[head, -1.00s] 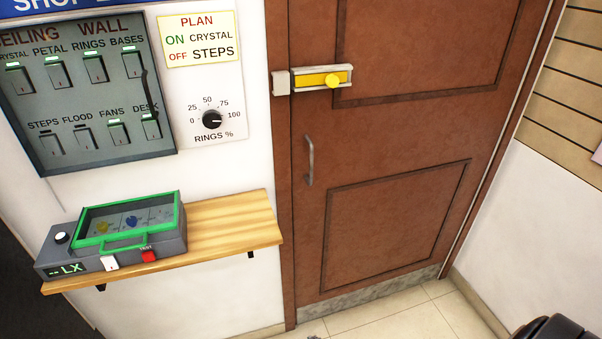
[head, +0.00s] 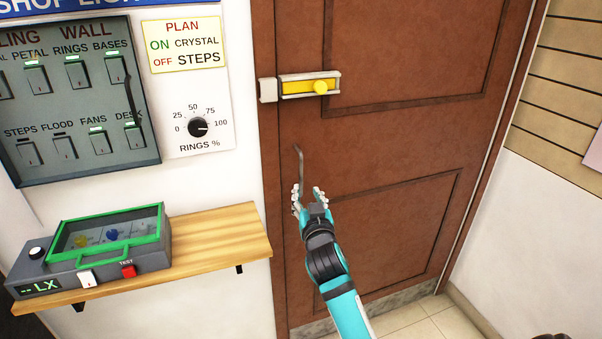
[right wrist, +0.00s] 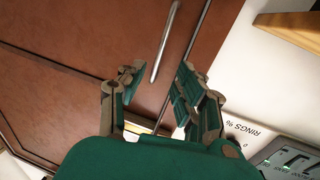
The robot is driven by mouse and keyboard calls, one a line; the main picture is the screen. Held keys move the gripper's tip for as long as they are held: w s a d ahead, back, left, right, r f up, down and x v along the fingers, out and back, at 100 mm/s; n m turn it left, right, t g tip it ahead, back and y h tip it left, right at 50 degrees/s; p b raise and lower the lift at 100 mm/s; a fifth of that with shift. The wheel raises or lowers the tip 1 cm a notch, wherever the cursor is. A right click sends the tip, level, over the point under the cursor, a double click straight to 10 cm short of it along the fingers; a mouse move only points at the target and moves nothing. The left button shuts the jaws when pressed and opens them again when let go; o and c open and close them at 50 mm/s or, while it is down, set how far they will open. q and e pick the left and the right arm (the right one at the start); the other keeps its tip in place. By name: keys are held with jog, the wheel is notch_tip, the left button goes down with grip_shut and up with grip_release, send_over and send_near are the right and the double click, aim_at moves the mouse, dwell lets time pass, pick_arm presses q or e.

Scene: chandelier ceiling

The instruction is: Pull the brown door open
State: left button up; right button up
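The brown door (head: 390,135) looks closed in its frame in the head view. Its grey metal bar handle (head: 299,163) is upright near the left edge and also shows in the right wrist view (right wrist: 165,40). My right gripper (head: 309,190) is at the lower end of the handle. In the right wrist view its fingers (right wrist: 160,72) are spread, with the handle between the tips and a gap showing on each side. A yellow slide bolt (head: 297,87) with a round knob sits above the handle. I cannot tell if it reaches into its keeper (head: 268,90). My left gripper is not in view.
A wooden shelf (head: 225,238) with a grey, green-rimmed box (head: 150,255) juts out left of the door. Above it are a switch panel (head: 145,100) and a dial (head: 198,127). Tiled floor (head: 415,325) lies below the door, and a white wall (head: 530,230) stands right.

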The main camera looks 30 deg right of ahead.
aim_at(301, 175)
jog(key=x, duration=1)
jog(key=shift+w+d+p, duration=0.1)
jog(key=shift+w+p, duration=0.15)
jog(key=shift+p, duration=0.1)
grip_shut()
